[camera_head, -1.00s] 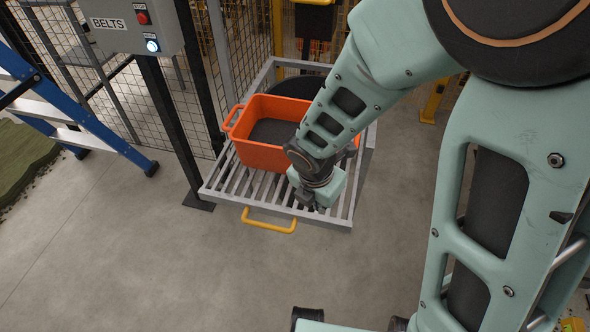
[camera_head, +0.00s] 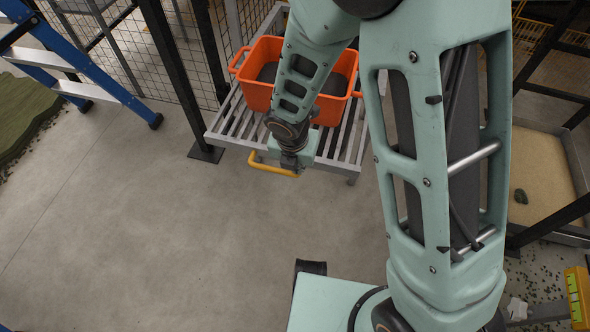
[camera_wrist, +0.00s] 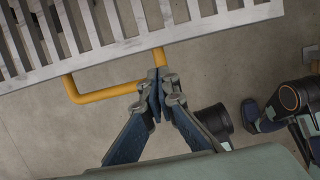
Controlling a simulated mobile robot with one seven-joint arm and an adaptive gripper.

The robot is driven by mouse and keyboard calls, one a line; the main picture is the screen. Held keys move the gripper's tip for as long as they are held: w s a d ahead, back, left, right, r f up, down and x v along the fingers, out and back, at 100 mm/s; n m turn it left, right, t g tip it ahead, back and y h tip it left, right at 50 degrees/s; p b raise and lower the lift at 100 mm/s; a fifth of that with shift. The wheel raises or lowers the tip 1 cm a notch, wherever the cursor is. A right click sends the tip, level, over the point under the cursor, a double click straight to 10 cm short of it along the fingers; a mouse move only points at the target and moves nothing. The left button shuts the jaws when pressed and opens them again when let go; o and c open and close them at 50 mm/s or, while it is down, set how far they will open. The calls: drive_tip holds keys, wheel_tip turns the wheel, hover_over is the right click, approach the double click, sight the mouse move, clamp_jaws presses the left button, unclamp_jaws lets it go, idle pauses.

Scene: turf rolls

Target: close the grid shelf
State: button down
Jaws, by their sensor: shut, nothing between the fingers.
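The grid shelf (camera_head: 231,123) is a grey slatted shelf that sticks out from the mesh frame, with a yellow handle (camera_head: 262,166) on its front edge. The wrist view shows the slats and front bar of the shelf (camera_wrist: 140,42) and the yellow handle (camera_wrist: 100,95). My gripper (camera_wrist: 157,82) is shut and empty. In the wrist view its fingertips overlap the right end of the handle, close to the front bar; I cannot tell whether they touch. In the head view my wrist hides the gripper's fingers and part of the front edge.
An orange crate (camera_head: 262,92) with dark contents stands on the shelf. A black post (camera_head: 174,75) rises just left of it. A blue ladder (camera_head: 95,75) and green turf (camera_head: 22,110) are at the left. The floor in front is clear.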

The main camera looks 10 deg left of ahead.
drive_tip(key=shift+w+d, duration=0.15)
drive_tip(key=shift+w, duration=0.8)
drive_tip(key=shift+r, duration=0.1)
